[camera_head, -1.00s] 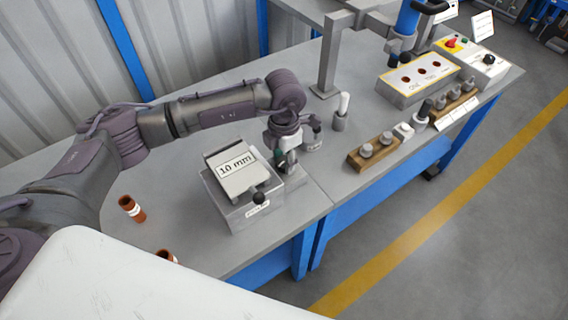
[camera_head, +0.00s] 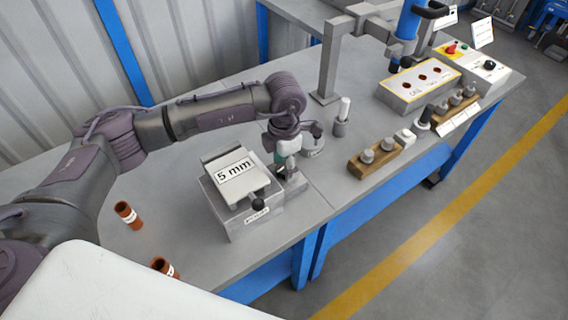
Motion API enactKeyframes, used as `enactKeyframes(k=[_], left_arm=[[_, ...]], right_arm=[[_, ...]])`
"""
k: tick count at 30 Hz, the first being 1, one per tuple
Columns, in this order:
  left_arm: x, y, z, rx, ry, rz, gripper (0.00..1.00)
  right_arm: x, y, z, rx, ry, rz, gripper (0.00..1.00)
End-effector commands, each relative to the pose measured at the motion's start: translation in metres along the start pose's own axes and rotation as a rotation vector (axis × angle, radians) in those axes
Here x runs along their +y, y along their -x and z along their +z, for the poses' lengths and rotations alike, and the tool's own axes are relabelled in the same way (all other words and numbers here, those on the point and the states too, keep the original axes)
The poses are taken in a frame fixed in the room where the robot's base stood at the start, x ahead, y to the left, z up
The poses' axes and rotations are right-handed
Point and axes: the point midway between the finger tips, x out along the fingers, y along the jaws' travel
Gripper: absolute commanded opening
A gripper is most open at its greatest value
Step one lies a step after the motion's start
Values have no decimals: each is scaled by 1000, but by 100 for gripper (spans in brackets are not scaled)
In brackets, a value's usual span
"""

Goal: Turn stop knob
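A grey metal box (camera_head: 243,222) stands on the bench with a tilted plate on top. The plate carries a white label (camera_head: 235,172) reading "5 mm". A black ball-shaped knob (camera_head: 258,204) sits at the box's front right edge. My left gripper (camera_head: 283,168) points down at the right side of the box, over a small grey block there. Its fingers are small and partly hidden, so I cannot tell whether they hold anything. Any stop knob under the gripper is hidden from this view. My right gripper is out of view.
Two orange-brown cylinders (camera_head: 129,215) lie at the left on the bench. A grey post with a white top (camera_head: 342,118) stands right of my gripper.

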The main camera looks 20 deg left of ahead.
Motion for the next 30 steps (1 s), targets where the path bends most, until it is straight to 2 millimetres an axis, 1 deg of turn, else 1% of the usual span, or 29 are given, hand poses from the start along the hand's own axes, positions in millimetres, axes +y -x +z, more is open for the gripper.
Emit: enactKeyframes(k=[7,10,14,17,24,27,30], left_arm=[[0,-1,0,2,0,-1,67],[0,0,0,2,0,-1,67],[0,10,0,1,0,-1,67],[0,27,0,0,0,2,67],[0,79,0,-1,0,1,67],[0,97,0,0,0,1,67],[0,109,0,1,0,1,67]], right_arm=[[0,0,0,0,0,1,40],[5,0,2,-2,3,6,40],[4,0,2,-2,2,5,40],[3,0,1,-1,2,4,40],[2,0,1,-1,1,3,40],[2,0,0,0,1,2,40],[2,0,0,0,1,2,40]])
